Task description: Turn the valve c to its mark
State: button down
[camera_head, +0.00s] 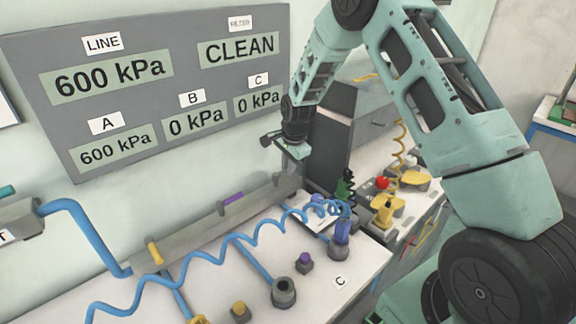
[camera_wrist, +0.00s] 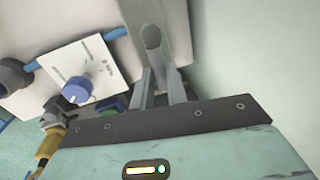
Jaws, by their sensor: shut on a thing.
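My gripper (camera_head: 290,168) is over the far right end of the grey rail along the wall. In the wrist view my gripper (camera_wrist: 160,78) has its two fingers close together on a grey handle with a rounded end (camera_wrist: 151,38). I take this handle to be valve c; in the head view it is mostly hidden by the gripper. The mark for it cannot be made out. On the wall panel (camera_head: 140,150), the C readout (camera_head: 258,101) shows 0 kPa.
A blue coiled hose (camera_head: 205,250) crosses the bench to a blue-topped fitting (camera_head: 341,232). A white plate with a blue knob (camera_wrist: 77,90) is close left of the fingers.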

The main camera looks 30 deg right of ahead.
jog(key=shift+s+a+m+h, duration=0.15)
jog(key=shift+s+m+h, duration=0.25)
jog(key=shift+m, duration=0.8)
jog(key=m, duration=0.1)
jog(key=s+m, duration=0.1)
jog(key=shift+s+a+r+m, duration=0.1)
jog(key=shift+a+r+m, duration=0.05)
jog(key=shift+m, duration=0.25)
jog(key=shift+s+a+m+g+h+p, duration=0.3)
jog(key=shift+s+a+m+p, duration=0.25)
jog(key=shift+m+p, duration=1.25)
jog(key=shift+s+a+m+g+h+p, duration=0.3)
jog(key=shift+a+m+p, duration=0.3)
jog(key=shift+m+p, duration=1.2)
jog(key=shift+s+a+m+g+h+p, duration=0.3)
jog(key=shift+s+a+m+p, duration=0.45)
jog(key=shift+m, duration=1.85)
jog(key=shift+w, duration=0.3)
jog(key=c, duration=1.4)
grip_release()
jog(key=shift+d, duration=0.1)
